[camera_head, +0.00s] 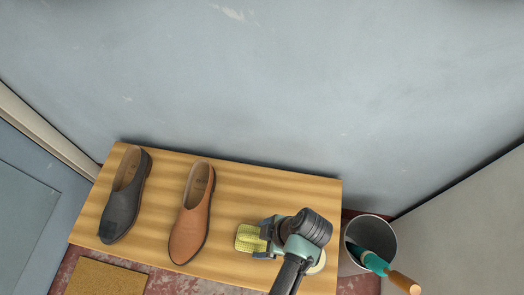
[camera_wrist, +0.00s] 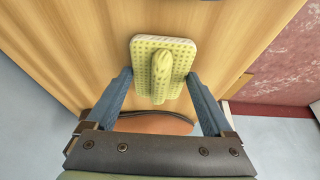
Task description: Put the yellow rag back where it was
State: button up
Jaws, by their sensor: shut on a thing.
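The yellow rag (camera_head: 248,238), a waffle-textured cloth with a raised fold in its middle, is at my gripper (camera_head: 262,236) over the right half of the wooden bench (camera_head: 225,262). In the wrist view the rag (camera_wrist: 150,50) sits between the two blue-grey fingers of my gripper (camera_wrist: 160,78), one at each side edge. The gripper is shut on it. I cannot tell whether the rag touches the bench top.
A brown shoe (camera_head: 190,220) and a dark grey shoe (camera_head: 125,195) stand on the bench to the left. A pale round thing (camera_head: 318,264) is partly hidden by my arm. A grey bucket (camera_head: 350,262) holding a teal tool with a wooden handle (camera_head: 404,283) stands at right.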

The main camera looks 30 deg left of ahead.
jog(key=shift+f, duration=0.1)
jog(key=o, duration=0.9)
jog(key=p+v, duration=0.4)
jog(key=v, duration=0.8)
jog(key=shift+s, duration=0.15)
